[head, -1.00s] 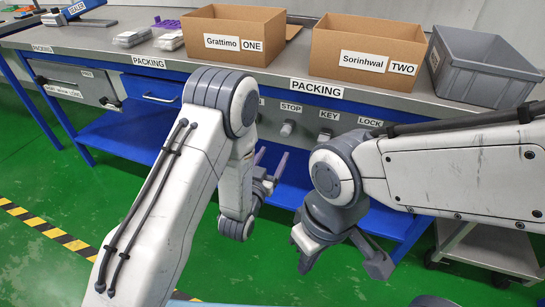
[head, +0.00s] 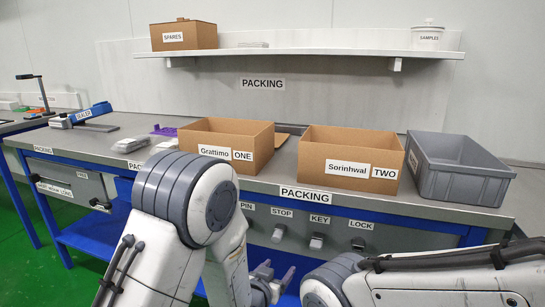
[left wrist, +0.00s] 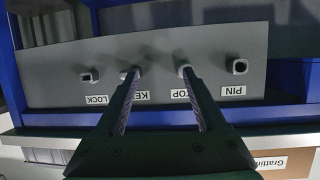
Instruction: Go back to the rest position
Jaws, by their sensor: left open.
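My left gripper (head: 275,274) is partly in view at the bottom of the head view, low in front of the bench, with my own arm in front of part of it. In the left wrist view its two fingers (left wrist: 157,72) are apart with nothing between them. The grey control panel (left wrist: 150,50) faces them, upside down, with its PIN, STOP, KEY and LOCK knobs. The fingertips overlap the STOP and KEY knobs in that view; I cannot tell the distance. My right arm comes in at the lower right of the head view; its gripper is below the frame.
The packing bench (head: 310,197) holds an open box ONE (head: 220,152), an open box TWO (head: 350,170) and a grey crate (head: 450,180). A shelf (head: 300,52) above carries a SPARES box (head: 185,36) and a SAMPLES pot (head: 428,38). Green floor (head: 20,270) shows at the left.

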